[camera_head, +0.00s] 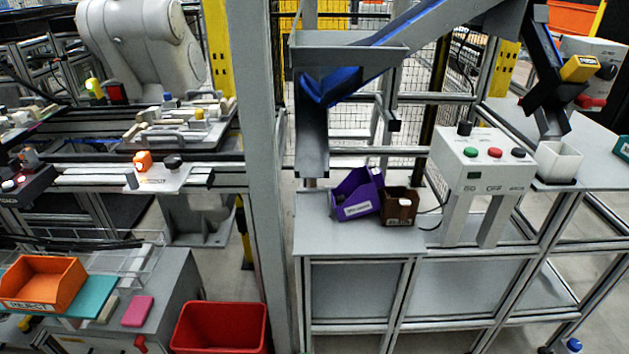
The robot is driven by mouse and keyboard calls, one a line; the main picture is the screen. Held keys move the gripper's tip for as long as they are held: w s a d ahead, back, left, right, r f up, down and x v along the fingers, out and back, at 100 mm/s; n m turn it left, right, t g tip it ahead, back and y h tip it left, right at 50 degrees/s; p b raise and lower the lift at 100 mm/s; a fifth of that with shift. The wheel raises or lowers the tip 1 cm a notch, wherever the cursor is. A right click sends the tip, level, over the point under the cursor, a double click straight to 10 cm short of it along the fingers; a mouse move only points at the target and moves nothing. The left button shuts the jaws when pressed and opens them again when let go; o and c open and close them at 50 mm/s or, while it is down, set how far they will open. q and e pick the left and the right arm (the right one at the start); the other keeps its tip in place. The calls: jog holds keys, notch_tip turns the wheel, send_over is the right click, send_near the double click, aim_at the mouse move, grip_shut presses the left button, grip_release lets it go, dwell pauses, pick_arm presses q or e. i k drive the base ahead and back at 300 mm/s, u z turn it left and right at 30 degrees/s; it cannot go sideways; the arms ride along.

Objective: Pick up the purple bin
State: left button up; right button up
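The purple bin (359,196) sits on a grey table (318,231) right of the grey post, with a white label on its front. It looks slightly tilted or turned. A dark brown bin (400,207) stands close against its right side, and I cannot tell whether they touch. The inside of the purple bin is only partly visible. Neither of my grippers is in the head view.
A grey chute (312,140) hangs above the table's back left. A control box (484,165) with coloured buttons stands to the right. A tall grey post (256,150) rises at the left. A red bin (218,328) and an orange bin (42,283) are lower left.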

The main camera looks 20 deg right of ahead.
aim_at(358, 192)
jog(key=z, duration=0.4)
jog(key=i, duration=1)
jog(key=z, duration=0.8)
